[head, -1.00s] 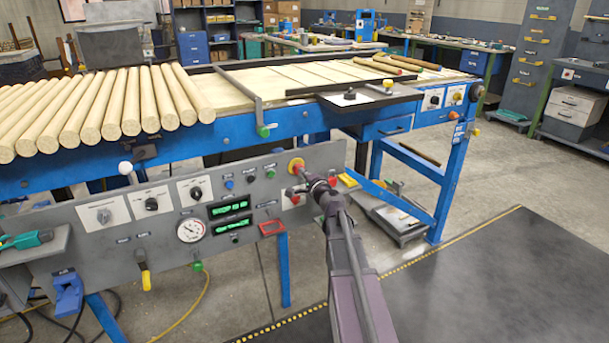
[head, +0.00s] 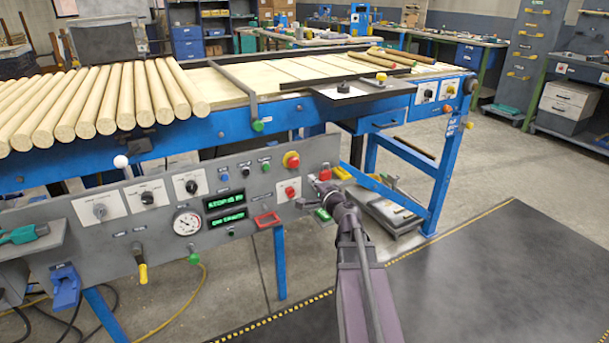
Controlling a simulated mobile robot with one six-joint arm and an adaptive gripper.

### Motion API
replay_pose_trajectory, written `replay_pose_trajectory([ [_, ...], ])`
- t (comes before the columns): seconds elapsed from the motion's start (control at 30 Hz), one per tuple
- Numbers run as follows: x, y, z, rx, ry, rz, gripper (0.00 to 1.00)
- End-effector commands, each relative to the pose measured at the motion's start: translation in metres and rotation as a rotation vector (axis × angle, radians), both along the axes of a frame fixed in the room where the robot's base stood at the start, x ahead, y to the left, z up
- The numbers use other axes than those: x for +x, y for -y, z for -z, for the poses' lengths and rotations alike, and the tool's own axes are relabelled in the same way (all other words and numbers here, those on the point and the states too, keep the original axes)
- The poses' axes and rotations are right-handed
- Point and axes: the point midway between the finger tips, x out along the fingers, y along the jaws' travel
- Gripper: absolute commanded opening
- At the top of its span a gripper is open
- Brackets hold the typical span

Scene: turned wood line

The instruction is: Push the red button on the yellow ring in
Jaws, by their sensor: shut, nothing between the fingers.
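The red button (head: 293,161) on its yellow ring (head: 286,157) sits near the top right of the grey control panel (head: 160,240). It is in clear view, with nothing in front of it. I cannot tell how deep the button sits. My gripper (head: 313,182) is shut and empty. In the picture its tip is right of and below the button, by the panel's right end, apart from the button.
A second red button (head: 290,191) on a white plate sits just below. Two green-lit displays (head: 226,211), a gauge (head: 187,222) and several knobs fill the panel. A red bracket (head: 266,220) juts out below. Wooden rods (head: 110,100) lie above. Dark mat (head: 480,270) is clear.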

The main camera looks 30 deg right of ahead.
Motion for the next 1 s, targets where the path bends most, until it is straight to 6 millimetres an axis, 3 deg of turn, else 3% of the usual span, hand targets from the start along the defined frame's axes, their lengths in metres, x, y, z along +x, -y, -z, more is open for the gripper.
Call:
replay_pose_trajectory([
  [0.1,-0.020,-0.001,0.000,0.000,0.000,0.000,0.00],
  [0.3,-0.035,0.001,0.000,0.000,0.000,0.000,0.00],
  [1.0,-0.038,0.000,0.000,-0.001,-0.001,-0.003,0.00],
])
